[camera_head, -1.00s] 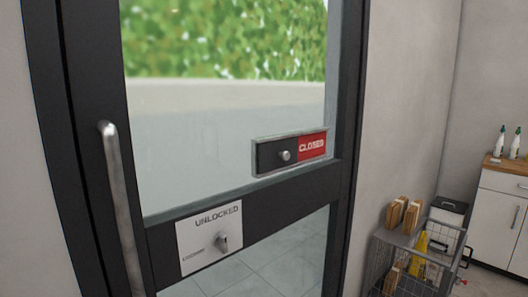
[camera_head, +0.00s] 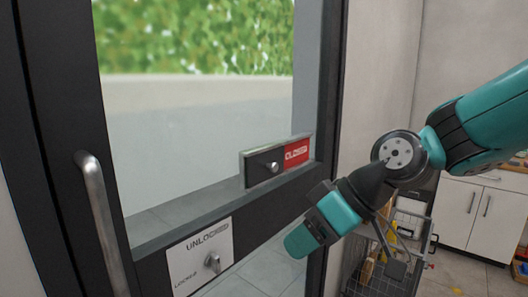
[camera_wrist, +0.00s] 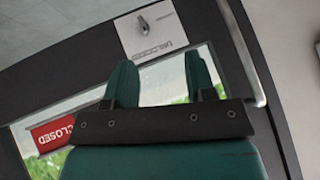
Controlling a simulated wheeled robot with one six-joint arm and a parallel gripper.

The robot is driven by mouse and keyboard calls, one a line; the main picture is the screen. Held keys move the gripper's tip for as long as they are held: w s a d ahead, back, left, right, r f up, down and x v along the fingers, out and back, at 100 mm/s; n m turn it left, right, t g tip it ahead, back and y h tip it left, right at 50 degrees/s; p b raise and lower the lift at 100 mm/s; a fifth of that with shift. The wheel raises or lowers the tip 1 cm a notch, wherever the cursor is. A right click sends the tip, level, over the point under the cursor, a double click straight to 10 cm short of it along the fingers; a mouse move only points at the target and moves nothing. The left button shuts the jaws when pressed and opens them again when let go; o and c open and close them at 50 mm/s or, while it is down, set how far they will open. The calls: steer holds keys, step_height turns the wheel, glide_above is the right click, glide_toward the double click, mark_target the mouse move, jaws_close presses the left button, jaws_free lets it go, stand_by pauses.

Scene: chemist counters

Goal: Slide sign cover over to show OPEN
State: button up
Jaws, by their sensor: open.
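The sign (camera_head: 278,160) is mounted on the glass door just above the crossbar. Its dark sliding cover (camera_head: 256,170) with a round silver knob (camera_head: 271,167) sits on the left part. The red CLOSED panel (camera_head: 297,153) shows on the right. In the wrist view the red panel (camera_wrist: 52,135) appears upside down at left; my gripper hides the cover there. My gripper (camera_head: 300,241) is in front of the door, below and slightly right of the sign, apart from it. In the wrist view my gripper (camera_wrist: 161,82) is open, with nothing between its fingers.
A lock plate reading UNLOCKED (camera_head: 200,257) with a knob is below left of the sign. A long vertical door handle (camera_head: 101,220) stands at the left. A wire cart (camera_head: 365,272) and white cabinets (camera_head: 478,215) are at right, partly behind my arm.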

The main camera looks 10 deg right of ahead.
steer(key=w+d+r+t+p, duration=0.3)
steer(key=w+d+r+t, duration=0.1)
steer(key=w+d+r, duration=0.4)
steer(key=t+p, duration=0.1)
steer(key=t, duration=0.2)
glide_toward(276, 166)
steer(key=shift+m, duration=0.3)
steer(key=p+x, duration=0.6)
steer(key=x, duration=0.2)
steer(key=shift+w, duration=0.1)
steer(key=shift+w+a+f, duration=0.35)
steer(key=shift+w, duration=0.1)
